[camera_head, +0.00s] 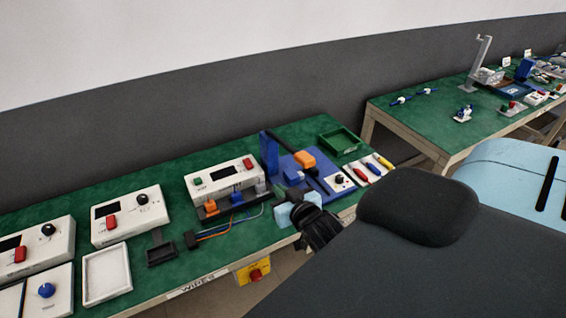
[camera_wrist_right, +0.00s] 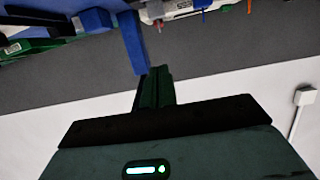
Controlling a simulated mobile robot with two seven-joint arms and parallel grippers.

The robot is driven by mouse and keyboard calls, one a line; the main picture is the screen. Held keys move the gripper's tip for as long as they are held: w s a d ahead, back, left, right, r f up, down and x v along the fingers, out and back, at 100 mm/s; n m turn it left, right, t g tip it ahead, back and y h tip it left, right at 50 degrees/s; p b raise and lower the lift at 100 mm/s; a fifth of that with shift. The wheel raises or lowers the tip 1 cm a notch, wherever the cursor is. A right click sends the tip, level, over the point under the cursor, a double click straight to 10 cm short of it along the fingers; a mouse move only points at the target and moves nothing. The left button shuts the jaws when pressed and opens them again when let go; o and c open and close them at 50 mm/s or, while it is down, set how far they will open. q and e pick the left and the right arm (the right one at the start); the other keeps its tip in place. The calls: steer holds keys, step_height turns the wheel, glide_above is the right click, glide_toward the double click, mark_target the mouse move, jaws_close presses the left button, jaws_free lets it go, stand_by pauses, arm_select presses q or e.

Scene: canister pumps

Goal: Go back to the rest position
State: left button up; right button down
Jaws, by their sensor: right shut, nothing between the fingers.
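My right gripper (camera_head: 281,192) is over the front part of the green bench (camera_head: 160,258), beside a white pump unit (camera_head: 222,178) and a blue stand (camera_head: 269,153). My dark right arm comes in from the right and covers much of the lower right of the head view. In the right wrist view the dark fingers of my right gripper (camera_wrist_right: 154,78) are together with nothing between them. The blue stand's upright (camera_wrist_right: 132,42) shows just beyond the fingertips; I cannot tell whether they touch. My left gripper is not in view.
More white control boxes (camera_head: 128,215) stand to the left on the bench. A green tray (camera_head: 338,141) and several coloured-handled tools (camera_head: 361,175) lie at its right end. A yellow emergency-stop box (camera_head: 254,273) hangs at the front edge. A second green bench (camera_head: 425,115) stands at right.

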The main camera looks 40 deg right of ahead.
steer(key=shift+s+a, duration=0.2)
steer(key=shift+s, duration=0.5)
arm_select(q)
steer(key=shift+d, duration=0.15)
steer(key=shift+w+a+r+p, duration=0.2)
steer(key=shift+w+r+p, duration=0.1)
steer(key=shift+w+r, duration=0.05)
arm_select(e)
steer(key=s+a+f+n+g+y, duration=0.2)
steer(key=s+a+f, duration=0.6)
steer(key=s, duration=0.5)
steer(key=s+a+f+n+g+y, duration=0.2)
steer(key=s+a+f, duration=0.6)
steer(key=s+f, duration=0.4)
steer(key=shift+s+f+n+g+y, duration=0.4)
steer(key=shift+f+g+y, duration=0.25)
steer(key=shift+g, duration=0.25)
steer(key=shift+r, duration=0.1)
